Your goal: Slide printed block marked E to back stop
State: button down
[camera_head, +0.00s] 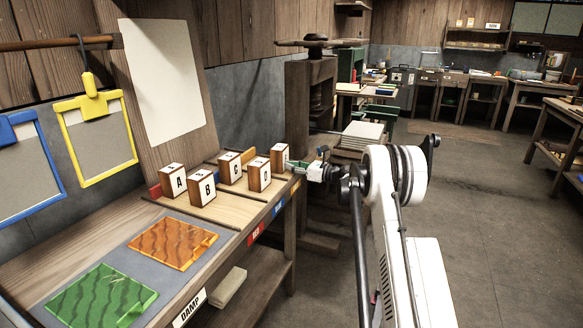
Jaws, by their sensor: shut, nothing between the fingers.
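Several wooden blocks with white lettered faces stand upright on a pale wooden board (200,214) on the bench. The block marked A (172,180) and the block marked B (202,188) are at the left. A block that looks marked C or G (230,167) and one with an unclear letter (258,174) stand in the middle. The rightmost block (280,156) is possibly E, but its letter is too small to read surely. My gripper (292,166) is shut and empty, at this block's right side; I cannot tell whether they touch. I cannot tell which edge is the back stop.
A red strip (155,190) and an orange-yellow strip (246,158) stand along the board's far side. Orange (172,243) and green (102,298) sheets lie on the grey mat in front. A dark wooden press (310,95) stands behind my gripper. Frames hang at the left.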

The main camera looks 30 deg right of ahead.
aim_at(283, 164)
jog(key=x, duration=0.3)
jog(key=shift+w+a, duration=0.15)
jog(key=shift+a, duration=0.05)
jog(key=shift+d, duration=0.1)
